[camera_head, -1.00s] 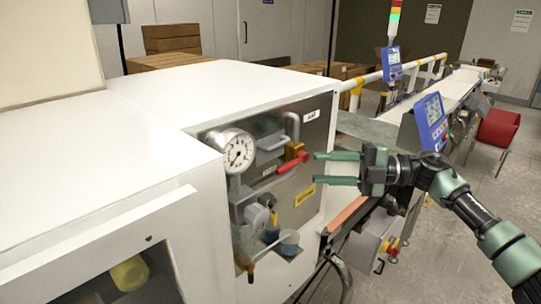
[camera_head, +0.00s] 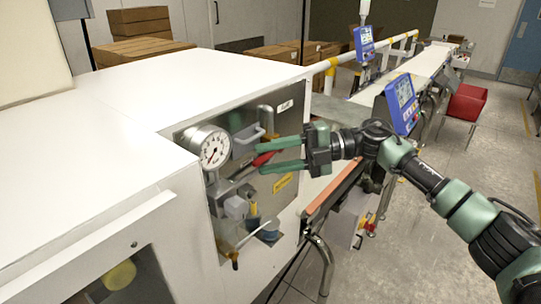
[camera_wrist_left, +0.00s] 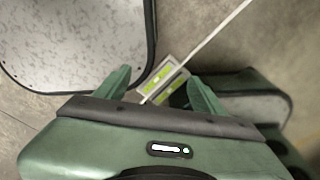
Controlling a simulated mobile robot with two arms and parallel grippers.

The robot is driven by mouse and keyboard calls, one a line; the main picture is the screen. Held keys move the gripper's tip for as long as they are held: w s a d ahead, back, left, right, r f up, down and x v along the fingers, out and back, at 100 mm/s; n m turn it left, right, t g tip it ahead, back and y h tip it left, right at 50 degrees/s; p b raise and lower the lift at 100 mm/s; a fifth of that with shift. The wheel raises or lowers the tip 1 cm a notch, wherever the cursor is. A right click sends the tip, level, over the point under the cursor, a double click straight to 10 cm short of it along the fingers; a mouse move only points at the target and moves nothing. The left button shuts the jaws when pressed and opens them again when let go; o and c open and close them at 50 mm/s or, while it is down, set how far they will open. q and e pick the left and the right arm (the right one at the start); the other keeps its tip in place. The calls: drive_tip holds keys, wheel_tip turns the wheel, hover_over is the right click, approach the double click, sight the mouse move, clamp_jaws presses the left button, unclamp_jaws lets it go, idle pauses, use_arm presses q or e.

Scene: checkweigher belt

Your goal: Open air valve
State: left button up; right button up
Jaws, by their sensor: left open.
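The air valve has a red lever handle (camera_head: 263,159) in the recessed panel on the side of the white machine. The lever points left and slightly down. My right gripper (camera_head: 259,158) is open, its two green fingers reaching left above and below the red lever. I cannot tell whether either finger touches it. The fingers partly hide the valve body and the lever's right part. My left gripper (camera_wrist_left: 158,88) shows only in the left wrist view, open and empty above the grey floor.
A round pressure gauge (camera_head: 214,150) sits just left of the lever. A grey pipe (camera_head: 267,121) and an air label (camera_head: 286,106) are above it, a yellow label (camera_head: 283,183) below. A blue screen (camera_head: 402,103) stands behind my right arm.

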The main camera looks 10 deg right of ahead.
drive_tip(key=shift+c, duration=0.4)
clamp_jaws()
idle(0.9)
